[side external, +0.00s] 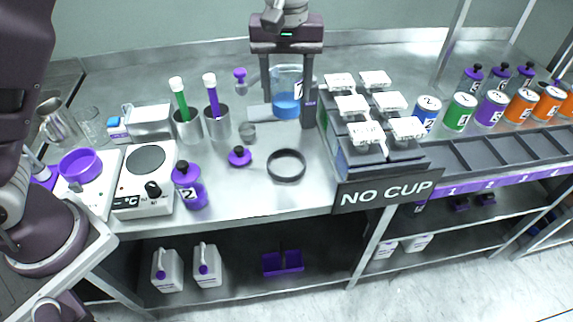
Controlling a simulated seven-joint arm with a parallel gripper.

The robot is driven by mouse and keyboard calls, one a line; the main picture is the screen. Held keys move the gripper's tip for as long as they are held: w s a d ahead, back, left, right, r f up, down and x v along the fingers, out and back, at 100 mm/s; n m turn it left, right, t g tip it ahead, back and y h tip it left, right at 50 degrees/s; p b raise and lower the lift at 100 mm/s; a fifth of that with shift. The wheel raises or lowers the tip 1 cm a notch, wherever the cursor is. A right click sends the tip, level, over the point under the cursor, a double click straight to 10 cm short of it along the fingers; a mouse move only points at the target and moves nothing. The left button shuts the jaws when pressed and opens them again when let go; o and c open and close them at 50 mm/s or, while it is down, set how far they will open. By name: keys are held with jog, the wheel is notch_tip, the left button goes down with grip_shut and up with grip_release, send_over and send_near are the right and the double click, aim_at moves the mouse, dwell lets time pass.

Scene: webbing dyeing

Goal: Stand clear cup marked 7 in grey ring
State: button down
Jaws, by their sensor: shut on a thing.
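A clear cup (287,88) with blue liquid in its lower part is upright near the back middle of the bench. My gripper (287,106) is shut on it, with one finger on each side. A mark on the cup is too small to read surely as 7. I cannot tell whether the cup's base touches what is under it. A dark grey ring (286,178) lies flat and empty on the bench, nearer the front edge than the cup.
A rack with white-topped lids (367,132) and a NO CUP sign (387,193) stands to the right. A purple bottle (189,187) and hotplate (146,190) stand left.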

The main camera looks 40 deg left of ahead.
notch_tip(320, 180, down, 16)
jog(key=shift+r, duration=0.2)
jog(key=c, duration=0.6)
grip_release()
jog(key=shift+f, duration=0.15)
